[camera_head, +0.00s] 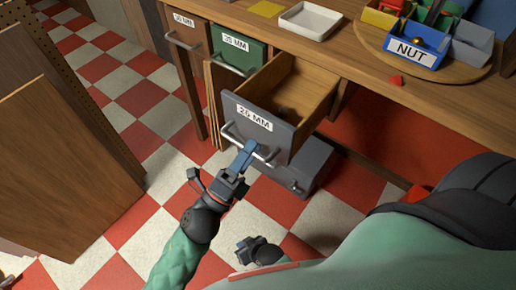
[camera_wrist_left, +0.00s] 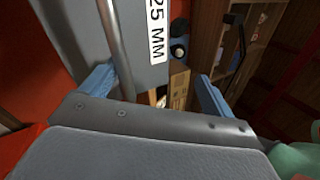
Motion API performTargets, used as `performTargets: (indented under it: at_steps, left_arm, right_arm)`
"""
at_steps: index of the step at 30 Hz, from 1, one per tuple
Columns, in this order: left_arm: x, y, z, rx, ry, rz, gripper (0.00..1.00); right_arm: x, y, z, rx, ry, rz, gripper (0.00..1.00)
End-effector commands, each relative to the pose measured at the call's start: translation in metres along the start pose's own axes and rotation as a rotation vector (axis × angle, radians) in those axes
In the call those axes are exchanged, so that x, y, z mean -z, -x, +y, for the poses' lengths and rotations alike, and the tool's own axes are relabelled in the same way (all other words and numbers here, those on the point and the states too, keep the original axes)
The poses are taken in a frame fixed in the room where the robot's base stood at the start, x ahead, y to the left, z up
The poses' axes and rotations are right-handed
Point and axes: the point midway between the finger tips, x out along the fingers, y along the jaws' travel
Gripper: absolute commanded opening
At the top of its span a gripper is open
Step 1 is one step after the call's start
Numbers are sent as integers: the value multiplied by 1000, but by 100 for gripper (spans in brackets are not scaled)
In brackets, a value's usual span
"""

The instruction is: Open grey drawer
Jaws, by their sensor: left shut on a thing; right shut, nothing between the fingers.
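The grey drawer (camera_head: 277,138), labelled 25 MM, stands pulled out from under the workbench, its wooden inside visible with something dark in it. Its metal bar handle (camera_head: 229,136) runs across the front. My left gripper (camera_head: 246,155) is shut on this handle, its blue fingers at the bar. In the left wrist view, the drawer front (camera_wrist_left: 133,45) and the handle bar (camera_wrist_left: 115,40) are close up, the bar beside one finger. My right gripper (camera_head: 257,250) is shut and empty, low in the head view and apart from the drawer.
A green drawer (camera_head: 228,51) and another drawer (camera_head: 184,39) sit closed to the left. A grey box (camera_head: 306,167) stands on the floor below the grey drawer. A wooden panel (camera_head: 65,165) stands at left. The workbench holds a white tray (camera_head: 309,20) and a NUT bin (camera_head: 412,52).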

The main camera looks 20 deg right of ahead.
Motion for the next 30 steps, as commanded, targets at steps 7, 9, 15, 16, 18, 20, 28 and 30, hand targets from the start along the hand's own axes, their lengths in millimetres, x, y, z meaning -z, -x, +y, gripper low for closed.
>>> performTargets:
  at_steps: [7, 9, 15, 16, 18, 20, 28, 30]
  left_arm:
    - [-2, 4, -4, 6, -2, 1, 68]
    - [-1, 4, -4, 6, -1, 1, 68]
    - [0, 4, -4, 7, 1, 3, 67]
    - [0, 4, -4, 7, 1, 3, 67]
    - [0, 4, -4, 7, 2, 3, 68]
    - [0, 4, -4, 7, 2, 4, 68]
    - [1, 3, -4, 8, 4, 5, 67]
    - [1, 2, -6, 8, 4, 5, 68]
  right_arm:
    - [-1, -1, 0, 0, 0, 0, 0]
    - [-1, -1, 0, 0, 0, 0, 0]
    - [0, 1, 0, 0, 0, 0, 0]
    - [0, 0, 0, 0, 0, 0, 0]
    - [0, 0, 0, 0, 0, 0, 0]
    - [0, 0, 0, 0, 0, 0, 0]
    - [0, 1, 0, 0, 0, 0, 0]
    - [2, 2, -1, 0, 0, 0, 0]
